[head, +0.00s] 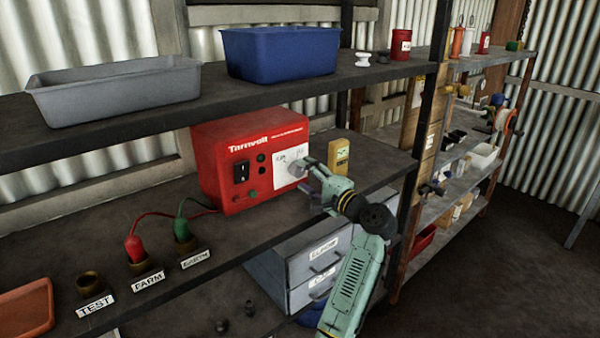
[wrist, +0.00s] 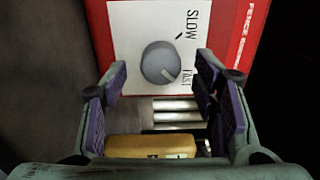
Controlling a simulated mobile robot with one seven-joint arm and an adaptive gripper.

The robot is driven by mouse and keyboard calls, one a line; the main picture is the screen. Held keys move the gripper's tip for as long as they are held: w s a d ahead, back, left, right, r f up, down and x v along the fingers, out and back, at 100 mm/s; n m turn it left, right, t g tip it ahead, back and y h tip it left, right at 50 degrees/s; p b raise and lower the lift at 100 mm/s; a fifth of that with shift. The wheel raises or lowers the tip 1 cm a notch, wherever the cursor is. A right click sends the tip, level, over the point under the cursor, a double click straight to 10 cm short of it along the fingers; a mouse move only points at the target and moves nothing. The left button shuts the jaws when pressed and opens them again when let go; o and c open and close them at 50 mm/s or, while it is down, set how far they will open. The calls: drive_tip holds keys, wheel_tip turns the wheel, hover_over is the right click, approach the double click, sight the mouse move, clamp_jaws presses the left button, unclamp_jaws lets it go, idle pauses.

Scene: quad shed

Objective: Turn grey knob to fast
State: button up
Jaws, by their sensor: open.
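The grey knob (wrist: 159,62) is round and sits on a white panel (wrist: 128,22) with the words SLOW (wrist: 193,24) and FAST (wrist: 187,77). A thin line on its face points to the lower right, close to FAST. In the head view the knob (head: 296,168) shows on the front of the red Tarnvolt box (head: 222,192), partly behind my gripper. My gripper (wrist: 162,86) is open, its purple-padded fingers on either side of the knob's lower side. A gap shows between knob and fingers, and no touch is visible.
A yellow device (head: 338,157) stands on the shelf right of the red box; its yellow body also shows low between my fingers in the wrist view (wrist: 125,146). Red and green leads run to labelled posts at left. A shelf with a blue bin (head: 280,52) hangs above.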

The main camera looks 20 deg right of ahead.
drive_tip(key=v, duration=0.8)
drive_tip(key=shift+s, duration=0.35)
drive_tip(key=shift+d, duration=0.15)
